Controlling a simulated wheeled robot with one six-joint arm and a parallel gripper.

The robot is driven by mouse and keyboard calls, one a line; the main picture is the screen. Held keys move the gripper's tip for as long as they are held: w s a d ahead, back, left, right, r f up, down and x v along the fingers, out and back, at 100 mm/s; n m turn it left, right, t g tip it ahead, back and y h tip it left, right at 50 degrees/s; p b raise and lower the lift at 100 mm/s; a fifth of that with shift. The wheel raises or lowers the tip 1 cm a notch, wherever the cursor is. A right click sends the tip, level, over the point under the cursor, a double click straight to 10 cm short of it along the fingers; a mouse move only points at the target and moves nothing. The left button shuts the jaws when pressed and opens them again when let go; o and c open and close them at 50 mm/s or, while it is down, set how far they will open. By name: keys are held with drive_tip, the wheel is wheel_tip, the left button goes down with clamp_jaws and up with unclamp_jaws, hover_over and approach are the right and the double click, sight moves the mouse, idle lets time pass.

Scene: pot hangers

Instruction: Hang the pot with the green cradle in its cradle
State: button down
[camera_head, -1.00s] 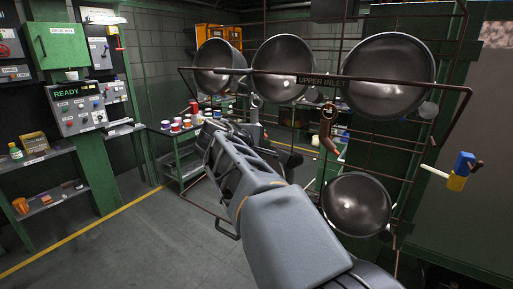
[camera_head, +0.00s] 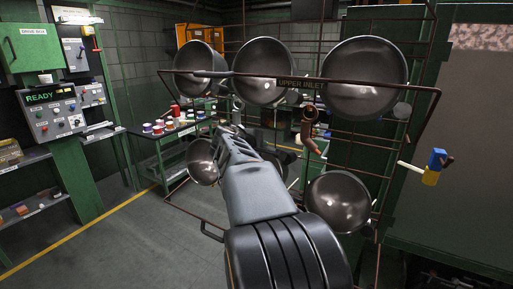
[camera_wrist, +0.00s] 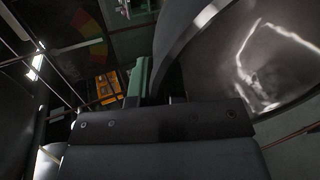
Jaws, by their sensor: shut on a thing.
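In the wrist view a dark metal pot (camera_wrist: 275,60) fills the right side, its rim close beyond my gripper (camera_wrist: 158,100). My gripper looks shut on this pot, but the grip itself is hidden. A green piece (camera_wrist: 137,78) stands just left of the rim; I cannot tell whether it is the green cradle. In the head view my gripper (camera_head: 222,132) is at the rack's left part, below the upper pots. A small pot (camera_head: 201,160) shows just left of my gripper and may be the held one. No green cradle is clearly visible there.
The wire rack (camera_head: 437,120) bears an upper left pot (camera_head: 196,62), an upper middle pot (camera_head: 264,72), an upper right pot (camera_head: 365,78) and a lower right pot (camera_head: 340,200). A bench (camera_head: 160,140) with cups stands behind. The floor (camera_head: 120,235) at front left is clear.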

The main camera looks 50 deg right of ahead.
sight(268, 155)
drive_tip(key=shift+w+d+f+b, duration=0.15)
drive_tip(key=shift+d+f+b, duration=0.05)
drive_tip(key=shift+d+f, duration=0.45)
drive_tip(key=shift+w+d+f+b, duration=0.15)
drive_tip(key=shift+d+f, duration=0.35)
drive_tip(key=shift+d, duration=0.1)
drive_tip(key=shift+f+b, duration=0.4)
drive_tip(key=shift+b, duration=0.15)
drive_tip(key=shift+f+b, duration=0.3)
drive_tip(key=shift+b, duration=0.05)
drive_tip(key=c, duration=1.2)
unclamp_jaws()
drive_tip(key=shift+c, duration=0.2)
drive_tip(key=shift+o, duration=0.7)
drive_tip(key=shift+f, duration=0.1)
drive_tip(key=f+b+v, duration=0.2)
drive_tip(key=v, duration=0.9)
drive_tip(key=a+f+b+v, duration=0.1)
drive_tip(key=f+b+v, duration=0.1)
drive_tip(key=v, duration=1)
drive_tip(key=shift+s+a+r+b, duration=0.15)
drive_tip(key=shift+s+a+b, duration=0.25)
drive_tip(key=shift+a, duration=0.2)
